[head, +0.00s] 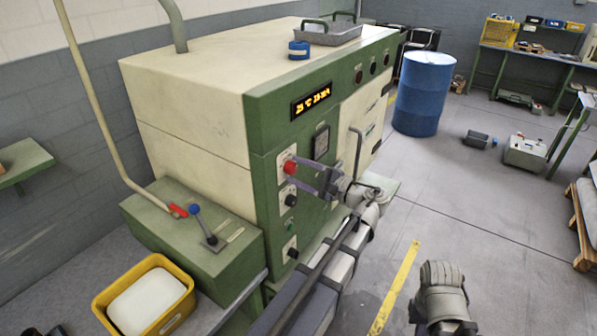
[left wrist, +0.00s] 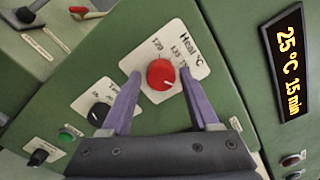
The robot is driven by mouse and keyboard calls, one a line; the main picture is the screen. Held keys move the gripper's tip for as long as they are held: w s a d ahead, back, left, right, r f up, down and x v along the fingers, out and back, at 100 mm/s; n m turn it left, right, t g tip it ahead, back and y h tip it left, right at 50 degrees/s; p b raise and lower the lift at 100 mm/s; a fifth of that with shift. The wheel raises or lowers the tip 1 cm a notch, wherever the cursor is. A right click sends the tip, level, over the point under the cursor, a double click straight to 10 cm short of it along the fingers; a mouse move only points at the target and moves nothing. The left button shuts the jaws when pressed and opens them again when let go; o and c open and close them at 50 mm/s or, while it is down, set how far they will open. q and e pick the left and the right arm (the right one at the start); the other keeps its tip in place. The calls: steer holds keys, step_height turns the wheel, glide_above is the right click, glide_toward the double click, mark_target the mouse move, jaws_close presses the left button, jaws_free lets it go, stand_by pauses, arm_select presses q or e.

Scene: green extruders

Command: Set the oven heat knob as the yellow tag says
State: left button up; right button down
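The red heat knob (left wrist: 160,73) sits on a white plate marked "Heat °C" with a dial scale; 120 and 135 are legible. It has a small pale mark, too small to read surely. In the head view the knob (head: 289,166) is on the green oven front (head: 262,130). My left gripper (head: 300,174) is open, its two purple fingers on either side of the knob. In the left wrist view the gripper (left wrist: 160,76) shows gaps beside the knob. I cannot make out a yellow tag. My right gripper's fingers are not in view.
A black knob (left wrist: 98,113) and a green button (left wrist: 69,133) sit below the heat knob. The orange display (left wrist: 289,62) reads 25 °C 15 min. A yellow bin (head: 178,320) stands at lower left, a blue drum (head: 424,92) behind.

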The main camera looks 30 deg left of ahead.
arm_select(q)
steer(key=shift+o, duration=0.8)
steer(key=d, duration=0.7)
steer(key=shift+s+d, duration=0.35)
steer(key=shift+d, duration=0.05)
steer(key=s+d+f+h, duration=0.3)
steer(key=s+f+h, duration=0.15)
steer(key=f, duration=0.45)
steer(key=s+d+f+n+h, duration=0.1)
steer(key=s+d+f+h, duration=0.2)
steer(key=d, duration=0.3)
steer(key=s+d+f+n+g+h, duration=0.1)
steer(key=s+d+f+h, duration=0.3)
steer(key=d+f+h, duration=0.1)
steer(key=s+d+f+n+h, duration=0.1)
steer(key=s+d+f+h, duration=0.3)
steer(key=d, duration=0.4)
steer(key=shift+f, duration=0.4)
